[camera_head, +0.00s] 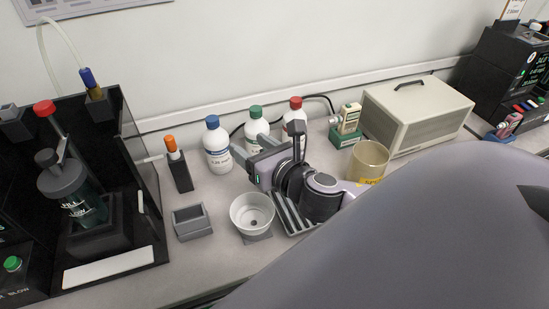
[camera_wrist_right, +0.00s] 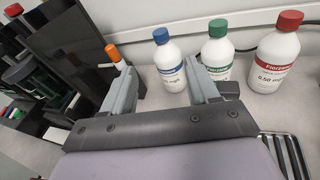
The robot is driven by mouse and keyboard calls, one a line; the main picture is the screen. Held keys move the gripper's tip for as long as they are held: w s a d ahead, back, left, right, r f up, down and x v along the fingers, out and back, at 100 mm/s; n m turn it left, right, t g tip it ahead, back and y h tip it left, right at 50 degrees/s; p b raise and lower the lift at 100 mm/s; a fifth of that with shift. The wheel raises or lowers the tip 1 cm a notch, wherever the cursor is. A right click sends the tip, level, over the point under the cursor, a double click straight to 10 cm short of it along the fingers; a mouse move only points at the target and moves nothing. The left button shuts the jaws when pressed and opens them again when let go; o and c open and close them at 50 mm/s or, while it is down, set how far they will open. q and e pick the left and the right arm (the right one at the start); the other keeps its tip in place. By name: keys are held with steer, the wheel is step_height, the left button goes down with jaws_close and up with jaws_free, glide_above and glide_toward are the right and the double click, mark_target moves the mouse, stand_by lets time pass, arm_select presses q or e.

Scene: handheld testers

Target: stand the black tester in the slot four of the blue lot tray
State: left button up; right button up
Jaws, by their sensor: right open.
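The black tester (camera_head: 181,174) with an orange cap stands upright on the bench, left of the blue-capped bottle. Its orange cap (camera_wrist_right: 113,52) shows in the right wrist view just beyond the left finger, which hides much of its body. My right gripper (camera_head: 252,148) is open and empty, to the right of the tester and apart from it; its two fingers also show in the wrist view (camera_wrist_right: 156,68). A small blue tray (camera_head: 491,137) at the far right edge holds a reddish item; its slots are too small to tell apart. My left gripper is not in view.
Bottles with blue (camera_head: 217,150), green (camera_head: 256,128) and red (camera_head: 294,122) caps stand behind my gripper. A grey open block (camera_head: 192,224) and a white cup (camera_head: 252,205) stand in front. A black station (camera_head: 145,185) is left; a beige box (camera_head: 418,115) and beaker (camera_head: 368,160) are right.

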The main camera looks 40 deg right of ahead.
steer(key=w+a+r+n+g+y+b, duration=0.1)
steer(key=w+a+r+n+g+y, duration=0.1)
steer(key=a+n+y, duration=0.5)
steer(key=w+a+r+n+g+y, duration=0.2)
steer(key=a+r+n+g+y, duration=0.1)
steer(key=a+n+y, duration=0.45)
steer(key=w+d+f+n+g+h+b, duration=0.15)
steer(key=d+f+n+g+h, duration=0.25)
steer(key=d+f+g+h, duration=0.5)
steer(key=d+h, duration=0.1)
steer(key=d, duration=0.3)
steer(key=d+m+g+h, duration=0.1)
steer(key=d+h, duration=0.1)
steer(key=d, duration=0.2)
steer(key=d+r+m+g+h, duration=0.1)
steer(key=d+h, duration=0.1)
steer(key=d, duration=0.2)
steer(key=shift+s+d+m+b, duration=0.25)
steer(key=shift+s+d+b, duration=0.05)
steer(key=shift+d+b, duration=0.1)
steer(key=shift+s+d+f, duration=0.1)
steer(key=shift+d+f, duration=0.05)
steer(key=shift+f, duration=0.05)
step_height(320, 180, down, 7)
steer(key=p, duration=0.1)
steer(key=shift+s+r, duration=0.2)
steer(key=shift+s, duration=0.25)
steer(key=shift+d, duration=0.1)
jaws_close()
